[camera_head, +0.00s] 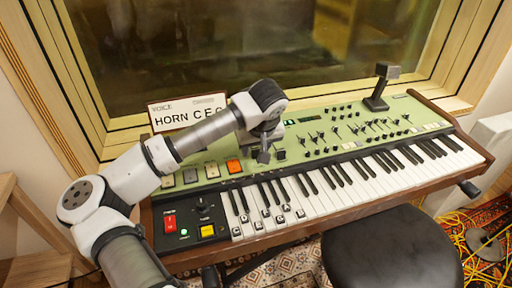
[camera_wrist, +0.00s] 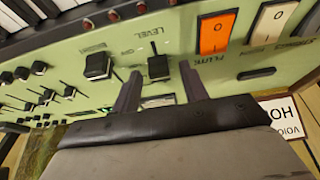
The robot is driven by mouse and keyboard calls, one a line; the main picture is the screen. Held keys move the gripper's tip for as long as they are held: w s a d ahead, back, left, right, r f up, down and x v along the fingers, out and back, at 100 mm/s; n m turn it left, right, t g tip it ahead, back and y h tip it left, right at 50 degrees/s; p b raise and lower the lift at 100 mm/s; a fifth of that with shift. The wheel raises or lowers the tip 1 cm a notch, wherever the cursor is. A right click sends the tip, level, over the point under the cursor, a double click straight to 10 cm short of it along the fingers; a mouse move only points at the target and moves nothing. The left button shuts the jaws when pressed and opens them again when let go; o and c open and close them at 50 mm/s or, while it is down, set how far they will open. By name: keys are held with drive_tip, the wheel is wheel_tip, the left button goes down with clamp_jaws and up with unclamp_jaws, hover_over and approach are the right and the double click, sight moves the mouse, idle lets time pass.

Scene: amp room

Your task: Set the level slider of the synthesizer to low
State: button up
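The synthesizer (camera_head: 330,170) has a green panel and a piano keyboard, and stands below the window. In the wrist view, a slider with a black cap (camera_wrist: 158,67) and a thin slot sits near the printed word LEVEL (camera_wrist: 135,30). My gripper (camera_wrist: 158,75) is open, with one finger on each side of this cap in the picture. I cannot tell whether the fingers touch it. In the head view my gripper (camera_head: 264,154) is low over the left-centre of the panel, and my wrist hides the controls there.
A black square knob (camera_wrist: 97,65) is left of the slider, and an orange switch (camera_wrist: 215,33) is to its right. A HORN sign (camera_head: 185,112) stands behind the panel. A black lamp-like fixture (camera_head: 380,88) stands at the back right. A black stool (camera_head: 390,250) is in front.

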drive_tip(key=shift+r, duration=0.1)
drive_tip(key=v, duration=1.3)
drive_tip(key=shift+s+r+b, duration=0.2)
drive_tip(key=shift+r+b, duration=0.1)
drive_tip(key=shift+b, duration=0.1)
drive_tip(key=shift+d, duration=0.1)
